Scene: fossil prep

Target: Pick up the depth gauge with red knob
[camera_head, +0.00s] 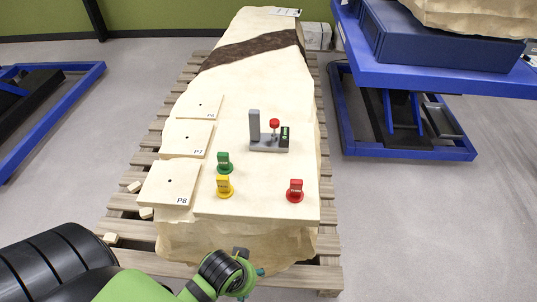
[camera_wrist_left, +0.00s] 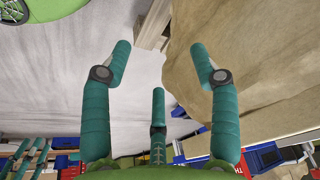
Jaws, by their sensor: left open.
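The depth gauge (camera_head: 268,140) stands upright on the pale stone slab (camera_head: 245,75). It has a grey base and post, a red knob (camera_head: 274,123) and a small dark-green part at its right. My left gripper (camera_head: 253,277) is low at the slab's near end, well short of the gauge and apart from it. In the left wrist view, my left gripper (camera_wrist_left: 160,65) has its teal fingers spread with nothing between them. The gauge does not show in that view. My right gripper is not in view.
Green (camera_head: 224,163), yellow (camera_head: 224,187) and red (camera_head: 295,191) markers stand on the slab near the gauge. Flat plates labelled P6 (camera_head: 199,106), P7 (camera_head: 187,139) and P8 (camera_head: 168,184) lie along the left. A wooden pallet (camera_head: 330,245) is underneath. A blue lift table (camera_head: 430,60) stands at right.

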